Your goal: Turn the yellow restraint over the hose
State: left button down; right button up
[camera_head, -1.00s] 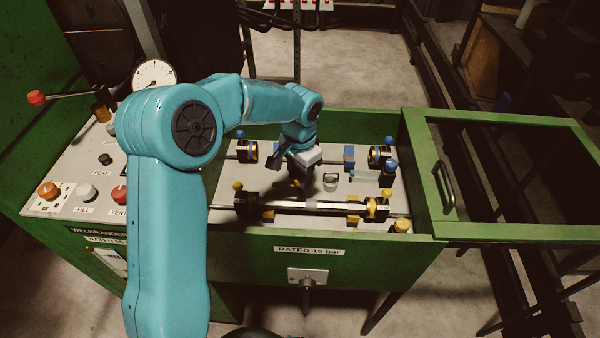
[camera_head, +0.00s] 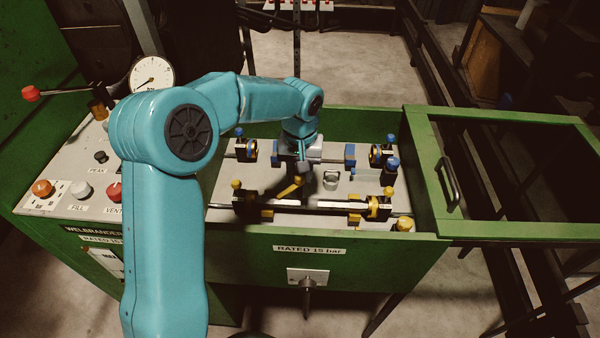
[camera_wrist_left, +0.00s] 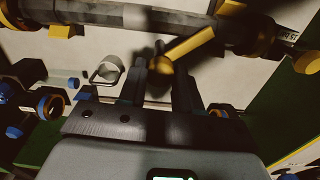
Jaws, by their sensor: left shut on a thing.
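The yellow restraint (camera_head: 289,188) is a short bar slanting from my left gripper (camera_head: 302,178) towards the hose. In the left wrist view the restraint (camera_wrist_left: 187,48) has a round yellow end between my left fingers (camera_wrist_left: 160,80), which are shut on it. Its other end reaches the near edge of the hose; I cannot tell whether it touches. The dark hose (camera_head: 322,208) lies straight across the front of the green trough, between black fittings with yellow parts. It also shows at the top of the left wrist view (camera_wrist_left: 130,18). My right gripper is not in view.
A metal ring (camera_head: 331,179) stands on the pale bed right of my gripper. Blue-marked fittings (camera_head: 380,155) stand behind. The green front wall (camera_head: 330,243) edges the trough. An open-framed green lid (camera_head: 520,235) with a handle is at the right, a control panel at the left.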

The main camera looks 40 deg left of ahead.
aim_at(300, 175)
pick_arm(q)
jog(key=n+b, duration=0.1)
jog(key=n, duration=0.3)
jog(key=shift+n, duration=0.3)
jog(key=n, duration=0.4)
jog(key=shift+n+b, duration=0.4)
jog(key=shift+n, duration=0.3)
jog(key=c, duration=0.8)
grip_release()
jog(key=shift+r, duration=0.1)
notch_tip(300, 175, up, 16)
jog(key=shift+r+p, duration=0.1)
jog(key=shift+p, duration=1.1)
